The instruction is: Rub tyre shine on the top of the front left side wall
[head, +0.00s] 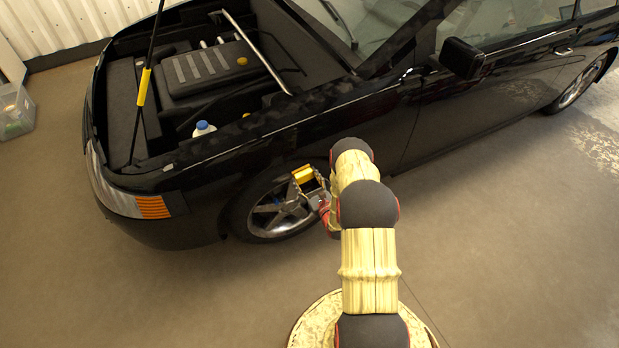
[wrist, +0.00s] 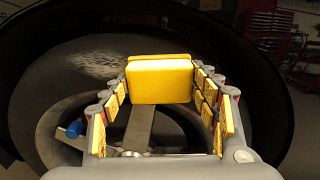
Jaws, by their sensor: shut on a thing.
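The front left wheel (head: 277,208) of the black car shows in the head view, with silver spokes and a dark tyre. In the wrist view the tyre side wall (wrist: 45,90) curves up behind my gripper, and a greyish patch (wrist: 95,65) marks its upper part. My gripper (head: 310,185) is in front of the wheel, at its upper right in the head view. It is shut on a yellow block-shaped applicator (wrist: 160,80), held between both fingers. The applicator hides part of the tyre's top in the wrist view. I cannot tell whether it touches the rubber.
The car's bonnet is open, held by a prop with a yellow grip (head: 143,87). The black wheel arch (wrist: 285,90) curves close around the tyre. A red tool cabinet (wrist: 265,25) stands beyond. A clear bin (head: 15,110) sits at far left. Floor in front of the car is clear.

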